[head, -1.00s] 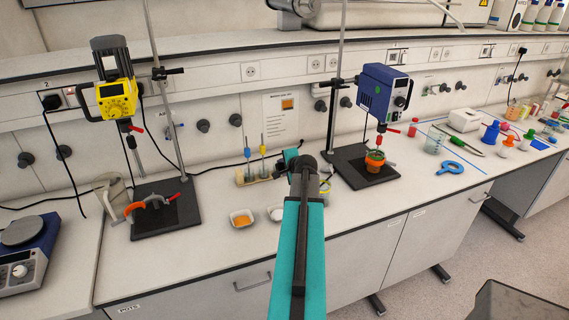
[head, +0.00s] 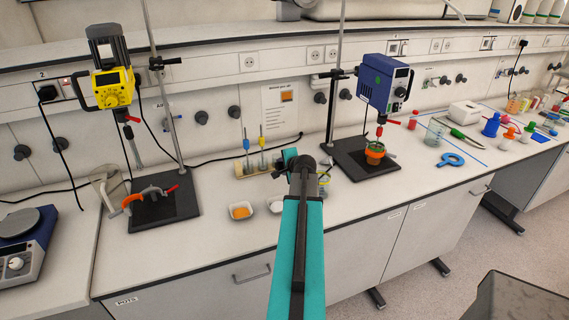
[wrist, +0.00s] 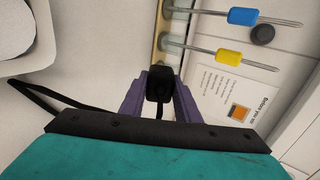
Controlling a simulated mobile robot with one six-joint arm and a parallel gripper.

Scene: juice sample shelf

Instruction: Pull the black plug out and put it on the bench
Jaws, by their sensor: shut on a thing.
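In the wrist view my gripper (wrist: 159,80) has its purple fingers closed on a black plug (wrist: 158,88). The plug's black cord (wrist: 42,93) runs off to the left over the pale bench. No socket shows around the plug in this view; its far end is hidden. In the head view my arm covers the gripper and the held plug, near the bench (head: 215,262) just right of the small rack. A black cord (head: 222,162) lies along the back of the bench towards my arm. Another black plug (head: 47,93) sits in the wall strip at left.
A rack (head: 256,165) with blue- and yellow-handled rods stands close by. Stirrer stands with dark bases (head: 178,209) (head: 350,150) flank my arm. Bench surface in front of the dishes is clear.

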